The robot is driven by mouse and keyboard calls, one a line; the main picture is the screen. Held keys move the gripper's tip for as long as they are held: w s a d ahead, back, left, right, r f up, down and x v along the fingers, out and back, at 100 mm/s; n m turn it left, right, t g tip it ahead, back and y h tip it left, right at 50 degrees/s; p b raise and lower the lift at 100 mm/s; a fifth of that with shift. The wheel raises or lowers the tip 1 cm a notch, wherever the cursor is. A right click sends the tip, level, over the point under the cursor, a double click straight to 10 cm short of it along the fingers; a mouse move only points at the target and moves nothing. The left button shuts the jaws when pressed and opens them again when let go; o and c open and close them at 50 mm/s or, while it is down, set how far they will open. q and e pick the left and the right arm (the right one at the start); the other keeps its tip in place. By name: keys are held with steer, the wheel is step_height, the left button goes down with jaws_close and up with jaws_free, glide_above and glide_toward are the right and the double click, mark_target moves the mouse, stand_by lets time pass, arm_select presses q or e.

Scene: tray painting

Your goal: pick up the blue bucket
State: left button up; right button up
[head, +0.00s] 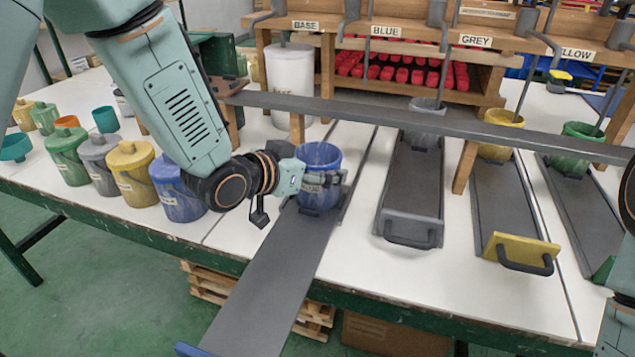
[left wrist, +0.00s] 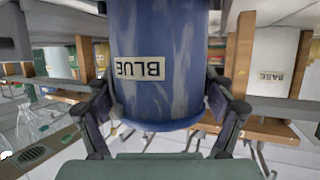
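The blue bucket (head: 318,165) stands upright at the far end of a long dark tray (head: 275,265). My right gripper is not in view.
Trays with a grey bucket (head: 425,115), a yellow bucket (head: 500,125) and a green bucket (head: 580,142) lie to the right. Several lidded pots, including a blue pot (head: 175,195), stand left. A white container (head: 290,80) stands behind.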

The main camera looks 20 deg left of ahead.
arm_select(q)
steer(key=c, duration=1)
steer(key=shift+r, duration=0.1)
steer(key=shift+r, duration=0.1)
steer(key=shift+c, duration=0.2)
